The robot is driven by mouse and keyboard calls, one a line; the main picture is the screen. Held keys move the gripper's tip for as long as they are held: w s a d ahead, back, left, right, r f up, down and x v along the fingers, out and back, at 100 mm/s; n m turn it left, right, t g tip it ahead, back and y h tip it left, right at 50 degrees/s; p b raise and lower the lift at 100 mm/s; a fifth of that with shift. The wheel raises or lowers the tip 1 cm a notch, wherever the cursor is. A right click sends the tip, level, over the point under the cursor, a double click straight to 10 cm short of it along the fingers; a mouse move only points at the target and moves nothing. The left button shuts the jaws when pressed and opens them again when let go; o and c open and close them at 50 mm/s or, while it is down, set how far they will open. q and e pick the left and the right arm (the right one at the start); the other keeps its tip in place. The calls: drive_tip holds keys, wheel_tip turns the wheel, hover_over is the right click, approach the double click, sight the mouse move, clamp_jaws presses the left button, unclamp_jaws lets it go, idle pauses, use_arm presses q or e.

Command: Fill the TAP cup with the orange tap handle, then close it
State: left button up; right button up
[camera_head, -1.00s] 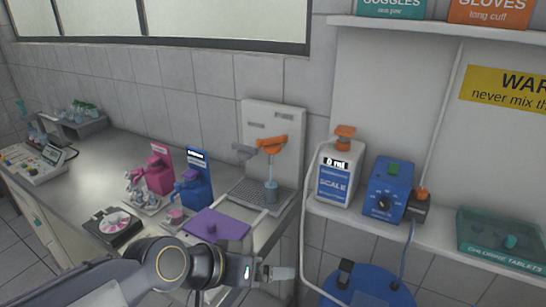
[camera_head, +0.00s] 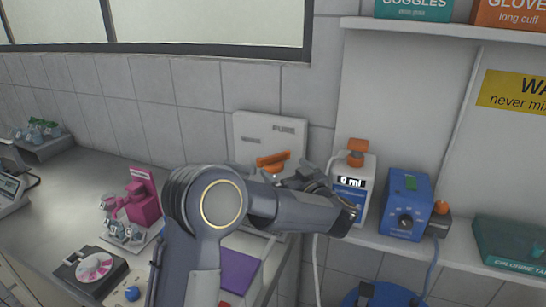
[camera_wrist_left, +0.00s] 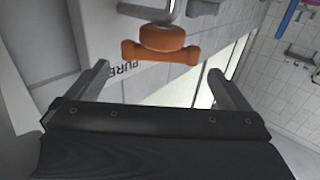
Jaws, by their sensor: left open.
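The orange tap handle (camera_head: 273,159) sits in front of a white wall panel (camera_head: 262,128), with a grey tap part beside it. My left gripper (camera_head: 302,178) is open near the handle's right side, partly hidden by my own arm. In the left wrist view the orange handle (camera_wrist_left: 160,45) lies beyond the open, empty fingers (camera_wrist_left: 160,82), apart from them. Letters reading "PURE" show on the panel beside it. The cup area under the tap is hidden behind my arm. My right gripper is not in view.
A white bottle-shaped unit (camera_head: 351,193) with an orange top reads 0 ml, close right of my wrist. A blue box with a dial (camera_head: 405,208) stands on the shelf.

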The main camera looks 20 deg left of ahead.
sight(275, 159)
use_arm(q)
drive_tip(key=p+x, duration=0.1)
drive_tip(key=x, duration=0.6)
drive_tip(key=shift+w+a, duration=0.1)
drive_tip(key=shift+a, duration=0.1)
drive_tip(key=c, duration=0.7)
